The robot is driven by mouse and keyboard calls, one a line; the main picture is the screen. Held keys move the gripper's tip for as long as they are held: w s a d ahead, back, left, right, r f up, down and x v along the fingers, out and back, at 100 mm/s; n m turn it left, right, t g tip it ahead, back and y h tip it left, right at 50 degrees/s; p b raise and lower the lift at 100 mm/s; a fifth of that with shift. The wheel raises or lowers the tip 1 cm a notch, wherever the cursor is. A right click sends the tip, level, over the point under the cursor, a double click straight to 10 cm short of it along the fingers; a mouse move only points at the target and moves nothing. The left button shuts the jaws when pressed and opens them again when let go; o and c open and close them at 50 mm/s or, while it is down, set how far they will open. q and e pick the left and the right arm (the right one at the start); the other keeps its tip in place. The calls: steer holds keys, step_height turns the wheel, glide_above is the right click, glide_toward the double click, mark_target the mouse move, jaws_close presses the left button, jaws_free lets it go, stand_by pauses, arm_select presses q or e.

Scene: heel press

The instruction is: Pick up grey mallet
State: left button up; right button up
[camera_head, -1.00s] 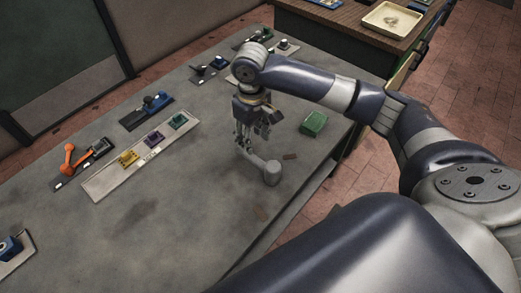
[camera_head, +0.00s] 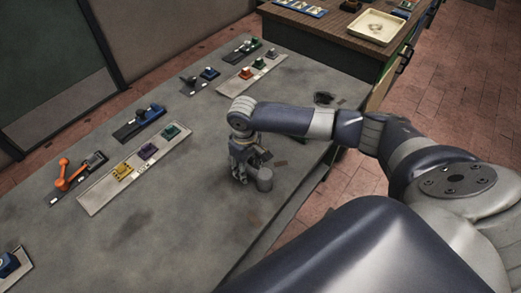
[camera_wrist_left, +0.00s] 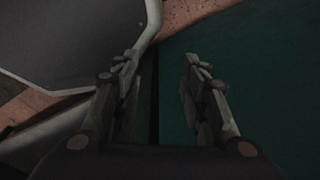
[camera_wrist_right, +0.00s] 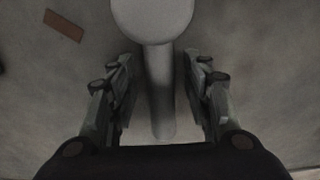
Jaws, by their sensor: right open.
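The grey mallet (camera_head: 264,181) lies on the grey table, and its round head shows just right of my right gripper (camera_head: 242,176) in the head view. In the right wrist view, the mallet head (camera_wrist_right: 152,18) is at the top. The handle (camera_wrist_right: 160,95) runs down between the two spread fingers of my right gripper (camera_wrist_right: 158,65). The fingers stand on either side of the handle, with a gap visible on both sides. My left gripper (camera_wrist_left: 160,60) shows only in the left wrist view, open and empty in front of a dark green surface.
A pale strip (camera_head: 92,204) with yellow, purple and green parts lies left on the table. An orange-handled tool (camera_head: 68,177) and a blue part (camera_head: 150,113) are nearby. Small brown scraps lie near the mallet. A wooden cabinet with a cream tray (camera_head: 375,27) stands at the back.

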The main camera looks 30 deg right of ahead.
steer(key=shift+c, duration=0.6)
jaws_close()
arm_select(q)
steer(key=shift+s, duration=1.05)
arm_select(e)
steer(key=shift+r, duration=0.1)
arm_select(q)
steer(key=shift+w, duration=0.25)
